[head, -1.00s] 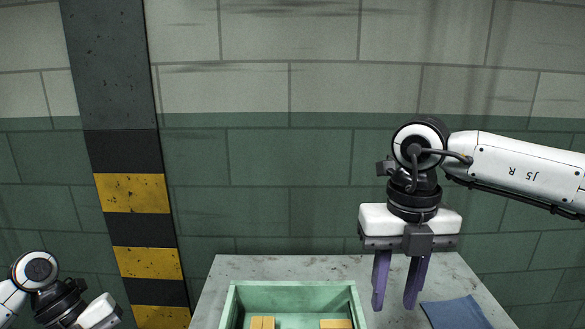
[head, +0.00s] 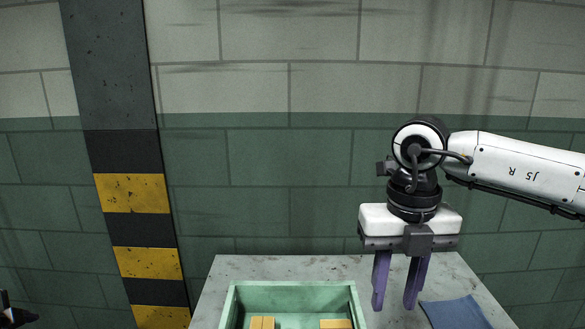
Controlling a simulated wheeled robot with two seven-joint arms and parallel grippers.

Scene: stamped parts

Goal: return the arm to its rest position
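My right gripper (head: 396,303) hangs above the right part of the table, pointing down. Its two purple fingers are apart with nothing between them, so it is open and empty. The white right arm reaches in from the right edge. Only a small dark piece of my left arm shows at the lower left edge of the head view. The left gripper's fingers are not in the picture.
A grey table (head: 300,268) stands ahead. A green tray (head: 292,296) on it holds yellowish blocks (head: 262,322). A blue cloth-like sheet (head: 455,313) lies at the right. A black-and-yellow striped pillar (head: 138,193) stands at the left before the wall.

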